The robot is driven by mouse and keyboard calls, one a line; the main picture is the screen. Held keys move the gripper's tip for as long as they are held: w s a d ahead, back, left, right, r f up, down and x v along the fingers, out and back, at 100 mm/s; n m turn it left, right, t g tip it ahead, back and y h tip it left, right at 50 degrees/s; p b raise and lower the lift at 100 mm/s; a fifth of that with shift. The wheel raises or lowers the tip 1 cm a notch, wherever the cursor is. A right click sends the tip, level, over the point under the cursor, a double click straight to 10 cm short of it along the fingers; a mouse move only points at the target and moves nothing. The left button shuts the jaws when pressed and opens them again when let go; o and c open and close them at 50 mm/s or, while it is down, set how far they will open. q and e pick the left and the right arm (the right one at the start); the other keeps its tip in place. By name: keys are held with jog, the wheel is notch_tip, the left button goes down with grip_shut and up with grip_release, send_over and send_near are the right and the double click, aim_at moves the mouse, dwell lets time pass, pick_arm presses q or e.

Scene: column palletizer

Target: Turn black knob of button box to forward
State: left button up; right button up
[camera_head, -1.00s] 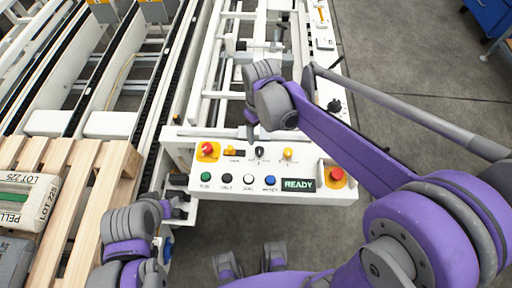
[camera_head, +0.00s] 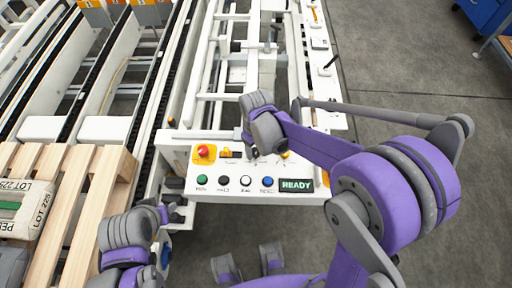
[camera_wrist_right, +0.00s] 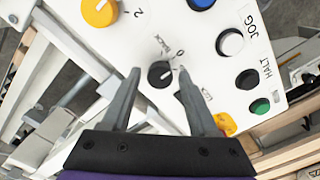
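The button box (camera_head: 225,170) is a white panel with colored buttons and a lit READY display. Its black knob (camera_wrist_right: 161,74) shows in the right wrist view, with labels around it including BACK and 0; a light mark on it faces roughly the 0 side. My right gripper (camera_wrist_right: 159,72) is open, its fingertips on either side of the knob with visible gaps. In the head view the right gripper (camera_head: 250,148) is over the upper middle of the panel and hides the knob. My left gripper (camera_head: 170,213) is low at the left of the box; its opening is unclear.
A red emergency button (camera_head: 203,151) on yellow is at the panel's upper left. A yellow knob (camera_wrist_right: 99,11) is beside the black knob. Green (camera_head: 201,180), white (camera_head: 246,181) and blue (camera_head: 268,182) buttons line the lower panel. A wooden pallet (camera_head: 75,205) with bags is at left.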

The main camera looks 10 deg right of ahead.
grip_shut()
jog(key=shift+m, duration=0.4)
jog(key=m+b, duration=0.1)
jog(key=m, duration=0.2)
jog(key=shift+m+b, duration=0.4)
jog(key=shift+m, duration=2.1)
jog(key=shift+o, duration=1.1)
grip_release()
